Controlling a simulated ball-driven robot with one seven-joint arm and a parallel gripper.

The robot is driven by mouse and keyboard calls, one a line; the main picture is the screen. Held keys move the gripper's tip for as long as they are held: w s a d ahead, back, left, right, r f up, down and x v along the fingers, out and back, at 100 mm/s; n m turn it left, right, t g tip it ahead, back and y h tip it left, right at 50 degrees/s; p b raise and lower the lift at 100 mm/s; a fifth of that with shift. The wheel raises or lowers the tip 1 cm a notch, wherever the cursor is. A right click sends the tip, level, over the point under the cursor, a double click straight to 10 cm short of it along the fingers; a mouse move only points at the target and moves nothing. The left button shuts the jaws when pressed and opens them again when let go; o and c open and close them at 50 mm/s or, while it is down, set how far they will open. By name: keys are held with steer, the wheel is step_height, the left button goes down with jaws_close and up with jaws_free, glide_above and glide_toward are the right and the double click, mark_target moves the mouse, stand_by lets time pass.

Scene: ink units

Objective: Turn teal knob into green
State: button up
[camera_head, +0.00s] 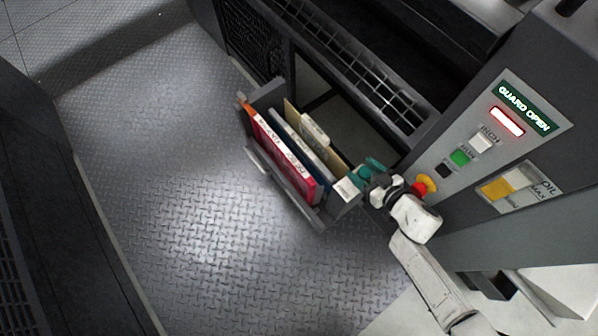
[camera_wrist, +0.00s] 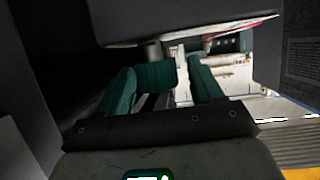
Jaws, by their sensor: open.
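My gripper (camera_head: 369,168) reaches in from the lower right in the head view, beside the right end of a grey file tray. Its teal-green fingers also show in the wrist view (camera_wrist: 163,90), where they stand apart. Between them is a teal block (camera_wrist: 157,74) beside a short grey stem, seemingly the teal knob. I cannot tell whether the fingers touch it. In the head view the knob cannot be told apart from the teal fingers. No green mark for the knob is clearly visible in either view.
The grey tray (camera_head: 304,208) holds red, blue and tan folders. A control panel with a green button (camera_head: 461,157) and a red-and-yellow emergency stop (camera_head: 425,185) stands close right of my gripper. The tread-plate floor (camera_head: 200,220) at left is clear.

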steer(key=shift+d+m+t+h, duration=0.1)
steer(key=shift+m+t+h, duration=0.4)
steer(key=shift+m+h, duration=0.2)
steer(key=shift+f+m+t+h+b, duration=0.1)
steer(key=shift+m+t+h+b, duration=0.2)
steer(key=shift+m+h+b, duration=0.45)
steer(key=m+h+b, duration=0.1)
steer(key=h+b, duration=0.1)
steer(key=b, duration=0.3)
steer(key=shift+f+m, duration=0.2)
steer(key=shift+m, duration=0.15)
steer(key=m+h+b, duration=0.1)
steer(key=b, duration=0.2)
steer(key=shift+t, duration=0.3)
